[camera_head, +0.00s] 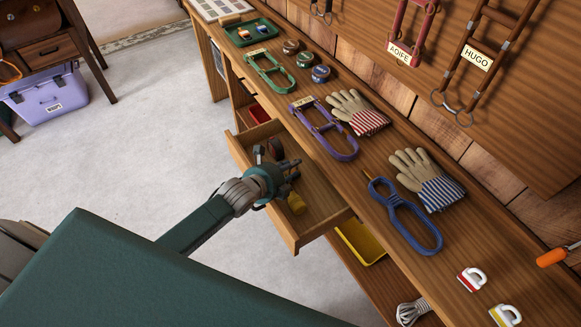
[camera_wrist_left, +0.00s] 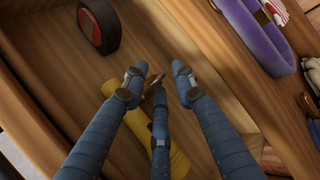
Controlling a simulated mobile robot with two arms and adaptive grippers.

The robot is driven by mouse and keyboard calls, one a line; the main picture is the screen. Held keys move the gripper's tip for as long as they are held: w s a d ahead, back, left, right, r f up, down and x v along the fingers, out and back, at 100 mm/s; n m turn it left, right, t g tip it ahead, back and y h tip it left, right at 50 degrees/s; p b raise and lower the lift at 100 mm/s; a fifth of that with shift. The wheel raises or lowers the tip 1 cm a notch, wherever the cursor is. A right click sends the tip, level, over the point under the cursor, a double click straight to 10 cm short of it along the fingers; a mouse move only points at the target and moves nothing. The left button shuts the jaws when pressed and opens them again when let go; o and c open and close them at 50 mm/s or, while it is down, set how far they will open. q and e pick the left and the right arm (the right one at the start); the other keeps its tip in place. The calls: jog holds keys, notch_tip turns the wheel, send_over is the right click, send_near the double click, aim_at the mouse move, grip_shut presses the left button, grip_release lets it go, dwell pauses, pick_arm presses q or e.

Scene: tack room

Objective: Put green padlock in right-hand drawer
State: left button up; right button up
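An open wooden drawer (camera_head: 293,237) juts out from the bench; I take it for the right-hand drawer. My left gripper (camera_head: 291,173) is over this drawer with its fingers apart. In the left wrist view, the gripper (camera_wrist_left: 160,85) shows three spread fingers with no padlock between them. A yellow cylinder (camera_head: 297,203) lies in the drawer, partly behind the fingers in the left wrist view (camera_wrist_left: 178,162). A round black and red object (camera_wrist_left: 99,27) is also in the drawer. I cannot make out a green padlock in either view. My right gripper is out of view.
The bench top holds a green tray (camera_head: 262,41), a green halter (camera_head: 270,72), several tins (camera_head: 320,73), a purple halter (camera_head: 325,128), gloves (camera_head: 427,178) and a blue rope loop (camera_head: 417,226). A red-and-white item (camera_head: 471,279) lies at the right. A yellow bin (camera_head: 361,242) is below.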

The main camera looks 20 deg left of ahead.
pick_arm(q)
jog(key=shift+r, duration=0.25)
jog(key=p+v, duration=0.1)
jog(key=v, duration=1.1)
jog(key=shift+f, duration=0.1)
